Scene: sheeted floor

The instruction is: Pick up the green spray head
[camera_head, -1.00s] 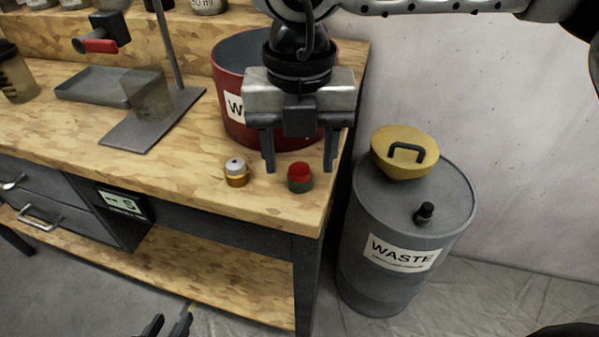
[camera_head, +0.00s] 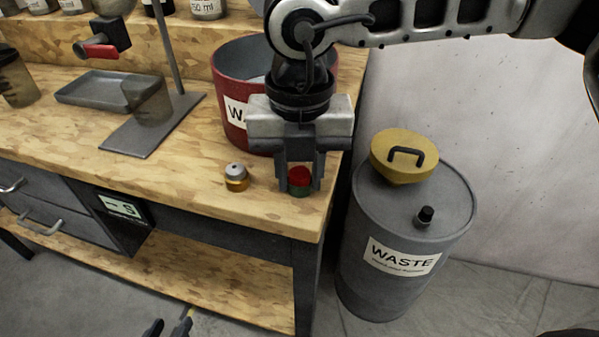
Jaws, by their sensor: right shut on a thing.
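My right gripper (camera_head: 299,187) points down from above, shut on this piece with one finger on each side. My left gripper (camera_head: 168,330) shows only its dark fingertips at the bottom edge, apart and empty, below the bench.
A small amber jar with a grey cap (camera_head: 236,177) stands just left of my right gripper. A red bin (camera_head: 235,92) stands behind it. A grey waste drum (camera_head: 400,229) with a yellow funnel (camera_head: 393,163) stands right of the bench (camera_head: 206,192).

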